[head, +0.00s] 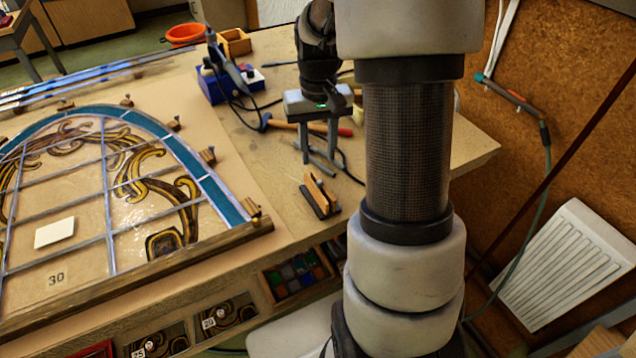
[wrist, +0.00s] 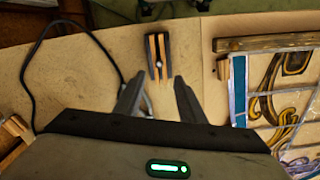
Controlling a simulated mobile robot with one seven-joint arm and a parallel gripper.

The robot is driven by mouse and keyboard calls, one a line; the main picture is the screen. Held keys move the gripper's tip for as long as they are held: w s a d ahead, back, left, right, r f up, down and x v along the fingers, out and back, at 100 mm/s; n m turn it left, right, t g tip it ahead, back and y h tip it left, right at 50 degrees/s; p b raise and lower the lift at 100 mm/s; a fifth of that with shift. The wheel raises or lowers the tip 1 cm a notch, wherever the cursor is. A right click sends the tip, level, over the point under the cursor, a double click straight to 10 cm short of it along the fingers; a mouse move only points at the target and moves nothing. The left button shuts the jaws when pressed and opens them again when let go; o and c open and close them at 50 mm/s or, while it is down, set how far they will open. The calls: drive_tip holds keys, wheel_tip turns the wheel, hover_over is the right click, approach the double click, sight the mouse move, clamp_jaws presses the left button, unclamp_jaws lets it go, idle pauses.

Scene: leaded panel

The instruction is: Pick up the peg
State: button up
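A light wooden peg-like piece with dark sides (head: 320,195) lies on the bench near its front edge, right of the leaded panel; I take it as the peg. It also shows in the wrist view (wrist: 157,56), just beyond the fingertips, with a small pale round spot on it. My gripper (head: 319,158) is above the bench, behind the piece in the head view. In the wrist view my gripper (wrist: 159,84) is open, its fingers apart and nothing between them. Smaller wooden blocks (head: 208,155) line the panel's curved edge.
The leaded panel (head: 105,195) with a wooden bar (head: 150,257) along its front fills the left. A blue soldering station (head: 232,82), its cable, and a red-handled hammer (head: 310,127) lie behind my gripper. Bare bench surrounds the peg; the front edge is close.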

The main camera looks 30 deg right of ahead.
sight(319, 181)
wheel_tip(319, 181, down, 3)
drive_tip(key=shift+s+f, duration=0.15)
drive_tip(key=shift+f, duration=1.15)
drive_tip(key=shift+s+f, duration=0.1)
drive_tip(key=shift+f, duration=1.2)
clamp_jaws()
